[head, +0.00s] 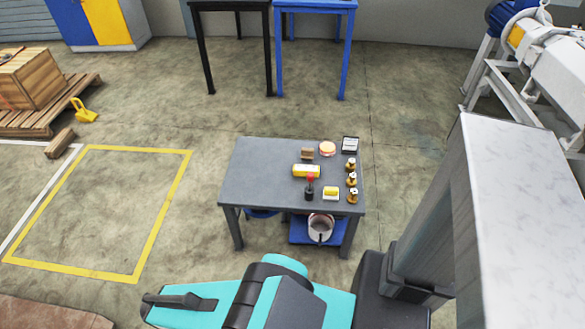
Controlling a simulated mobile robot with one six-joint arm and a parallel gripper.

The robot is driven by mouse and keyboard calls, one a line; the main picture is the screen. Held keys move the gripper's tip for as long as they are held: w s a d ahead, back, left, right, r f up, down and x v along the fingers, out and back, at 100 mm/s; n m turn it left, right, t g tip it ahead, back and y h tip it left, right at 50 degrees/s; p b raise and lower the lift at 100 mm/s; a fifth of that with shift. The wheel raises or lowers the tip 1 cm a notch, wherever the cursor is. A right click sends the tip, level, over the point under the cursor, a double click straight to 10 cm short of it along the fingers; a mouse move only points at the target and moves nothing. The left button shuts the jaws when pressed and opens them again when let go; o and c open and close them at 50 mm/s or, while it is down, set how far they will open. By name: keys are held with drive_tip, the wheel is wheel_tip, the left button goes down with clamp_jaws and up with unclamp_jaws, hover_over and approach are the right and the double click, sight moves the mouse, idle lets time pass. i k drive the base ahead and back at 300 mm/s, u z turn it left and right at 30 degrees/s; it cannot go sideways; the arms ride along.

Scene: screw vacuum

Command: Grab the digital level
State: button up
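A small grey table (262,180) stands right of the middle in the head view, with several small things on its right half. I cannot tell for sure which one is the digital level. A small dark box with a pale top (350,145) lies at the far right corner. A small yellow and white block (331,193) lies near the front edge. My teal arm crosses the bottom of the view. A dark part at its left end, which looks like my gripper (172,300), is well in front and left of the table, apart from everything on it. Its fingers are not clear.
On the table are a yellow roll (303,171), a black and red tool (310,189), a round orange-and-cream thing (327,149), a brown block (307,154) and several brass fittings (351,180). A bucket (320,228) stands underneath. The table's left half is bare.

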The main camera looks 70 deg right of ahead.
sight(299, 170)
drive_tip(key=z, duration=0.2)
drive_tip(key=i, duration=0.85)
drive_tip(key=z, duration=0.2)
